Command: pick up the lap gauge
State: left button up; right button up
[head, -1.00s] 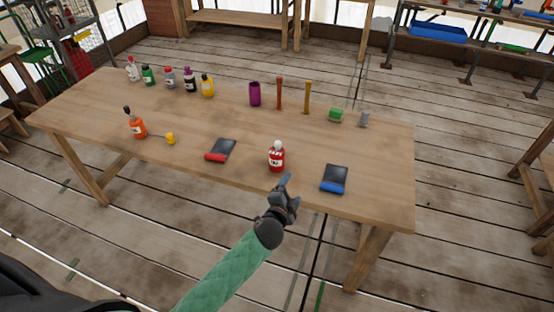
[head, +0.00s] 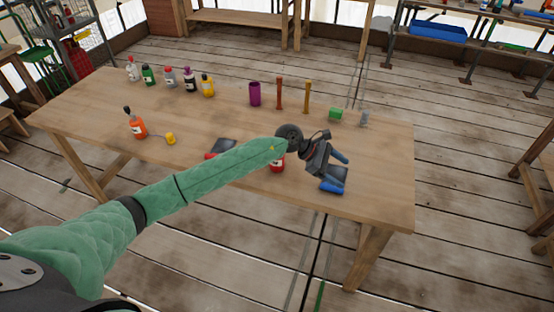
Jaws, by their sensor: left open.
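No object here is labelled as the lap gauge, and I cannot tell for sure which one it is. A similar black piece with a red edge (head: 222,146) is partly hidden by my left arm. A small green block (head: 336,115) and a small grey piece (head: 364,119) stand at the back right. My left gripper (head: 338,166) is open and empty above the blue-edged piece, covering part of it. My right gripper is not in view.
A red bottle (head: 277,165) is mostly hidden behind my left arm. An orange bottle (head: 136,125) and yellow piece (head: 171,138) stand left. Several bottles line the back left. A purple cup (head: 255,94) and two upright sticks (head: 279,94) stand at the back. The table's (head: 385,185) right end is bare.

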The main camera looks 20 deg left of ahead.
pick_arm(q)
jog(key=w+a+m+y, duration=0.1)
jog(key=w+a+y, duration=0.1)
jog(key=a+y, duration=0.2)
jog(key=w+a+m+y, duration=0.2)
jog(key=w+a+y, duration=0.1)
jog(key=a, duration=0.8)
jog(key=w+a+m+y, duration=0.2)
jog(key=w+a+y, duration=0.1)
jog(key=a, duration=0.5)
jog(key=shift+w+a+r+g+y, duration=0.15)
jog(key=shift+g+y, duration=0.25)
jog(key=shift+y, duration=0.4)
jog(key=shift+a, duration=0.2)
jog(key=shift+f+p, duration=0.6)
jog(key=shift+f, duration=0.55)
jog(key=f+p, duration=0.2)
jog(key=d+f+p, duration=0.1)
jog(key=f+p, duration=0.1)
jog(key=shift+f, duration=0.6)
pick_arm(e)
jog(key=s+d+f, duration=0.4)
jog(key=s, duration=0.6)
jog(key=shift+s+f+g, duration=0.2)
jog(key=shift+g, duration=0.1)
